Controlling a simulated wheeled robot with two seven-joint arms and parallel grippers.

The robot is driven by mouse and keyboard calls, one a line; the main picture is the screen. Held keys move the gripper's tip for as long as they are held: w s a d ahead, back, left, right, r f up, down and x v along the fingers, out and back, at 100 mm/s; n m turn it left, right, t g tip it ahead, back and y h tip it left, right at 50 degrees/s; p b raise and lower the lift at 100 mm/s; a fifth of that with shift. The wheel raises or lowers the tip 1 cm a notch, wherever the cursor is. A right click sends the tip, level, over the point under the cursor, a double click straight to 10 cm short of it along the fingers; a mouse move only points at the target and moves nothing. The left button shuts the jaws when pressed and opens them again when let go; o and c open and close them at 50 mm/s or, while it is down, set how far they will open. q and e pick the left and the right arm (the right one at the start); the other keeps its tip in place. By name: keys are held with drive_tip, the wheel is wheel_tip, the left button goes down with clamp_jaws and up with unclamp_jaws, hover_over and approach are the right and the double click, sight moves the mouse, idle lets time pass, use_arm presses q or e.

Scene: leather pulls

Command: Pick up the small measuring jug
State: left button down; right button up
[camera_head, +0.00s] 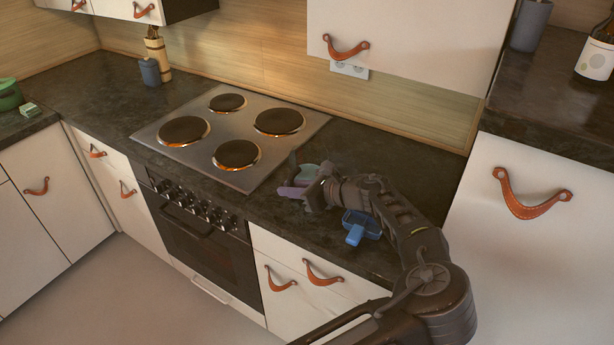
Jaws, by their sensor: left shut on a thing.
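My left gripper (308,193) is low over the dark counter to the right of the stove, with its arm reaching in from the bottom right. My right gripper is not in view.
A blue scoop-like item (356,228) lies on the counter close beside my left wrist. The stove (240,128) has several hotplates with glowing edges. A bottle (597,55) stands on the higher counter at right. Counter left of the stove is mostly clear.

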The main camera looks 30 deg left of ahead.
use_arm(q)
drive_tip(key=shift+w+r, duration=0.1)
drive_tip(key=shift+r, duration=0.1)
idle(0.4)
